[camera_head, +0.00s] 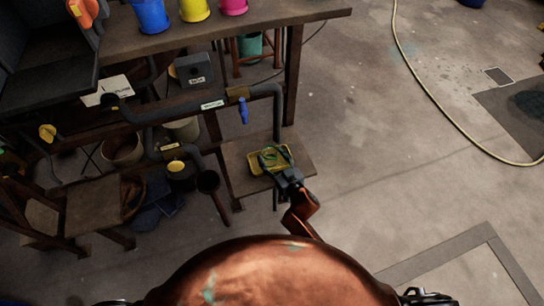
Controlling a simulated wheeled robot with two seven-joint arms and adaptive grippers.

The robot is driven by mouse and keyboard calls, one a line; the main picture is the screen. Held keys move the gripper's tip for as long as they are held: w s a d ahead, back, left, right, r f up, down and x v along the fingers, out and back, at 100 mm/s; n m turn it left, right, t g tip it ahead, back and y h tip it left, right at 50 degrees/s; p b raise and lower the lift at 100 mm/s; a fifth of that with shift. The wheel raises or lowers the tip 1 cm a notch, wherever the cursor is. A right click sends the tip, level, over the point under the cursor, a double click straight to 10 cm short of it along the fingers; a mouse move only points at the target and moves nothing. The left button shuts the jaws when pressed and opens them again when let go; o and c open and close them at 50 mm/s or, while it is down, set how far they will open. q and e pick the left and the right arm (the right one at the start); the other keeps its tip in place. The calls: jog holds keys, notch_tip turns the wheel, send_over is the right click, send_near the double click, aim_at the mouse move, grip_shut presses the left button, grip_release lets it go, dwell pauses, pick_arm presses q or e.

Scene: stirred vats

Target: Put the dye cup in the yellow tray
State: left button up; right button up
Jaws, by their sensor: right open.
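The yellow tray (256,166) lies on a small brown shelf below the bench. My right gripper (272,155) is over the tray, with its fingers apart and covering part of it. No object shows clearly between the fingers, but the view there is small and dark. I cannot make out a dye cup for certain. A blue vessel (151,14), a yellow vessel (194,8) and a pink vessel (234,5) stand on the bench, cut off by the top edge. My left gripper is not in view.
The bench (262,17) has a leg behind the small shelf (236,181). A grey pipe (276,105) with a blue-handled valve (243,110) runs close by. Stools and buckets crowd the left. The floor on the right is open, crossed by a yellowish hose (427,92).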

jog(key=shift+r, duration=0.15)
jog(key=p+v, duration=0.1)
jog(key=v, duration=1.1)
